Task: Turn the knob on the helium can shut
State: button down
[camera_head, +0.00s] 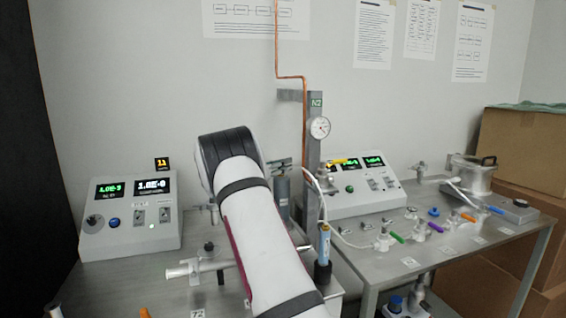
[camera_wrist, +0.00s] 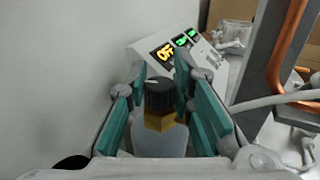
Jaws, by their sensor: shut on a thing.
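The helium can (camera_wrist: 160,142) stands upright below my wrist camera, with a brass valve (camera_wrist: 160,121) and a round black knob (camera_wrist: 161,98) on top. The knob has a pale pointer mark. My gripper (camera_wrist: 160,82) has teal fingers on both sides of the knob and is shut on it. In the head view, the grey can (camera_head: 282,192) shows in part just right of my white arm, beside the metal post. My arm hides most of my gripper there, and the knob cannot be made out.
A metal post (camera_head: 313,150) with a gauge (camera_head: 319,128) and a copper pipe (camera_head: 277,50) rises right of the can. Consoles stand at the left (camera_head: 130,218) and right (camera_head: 360,190). The right bench (camera_head: 400,265) holds several coloured valves. A wall is close behind.

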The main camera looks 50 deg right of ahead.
jog(key=shift+r+n+t+p, duration=0.2)
jog(key=shift+n+t+p, duration=0.45)
jog(key=shift+t, duration=0.25)
jog(key=shift+f+n+t+p, duration=0.15)
jog(key=shift+n+t+p, duration=0.15)
jog(key=shift+t, duration=0.2)
jog(key=c, duration=1.4)
grip_release()
jog(key=shift+o, duration=0.2)
jog(key=shift+a, duration=0.15)
jog(key=a, duration=1.1)
jog(key=shift+s+a, duration=0.3)
jog(key=shift+a, duration=0.1)
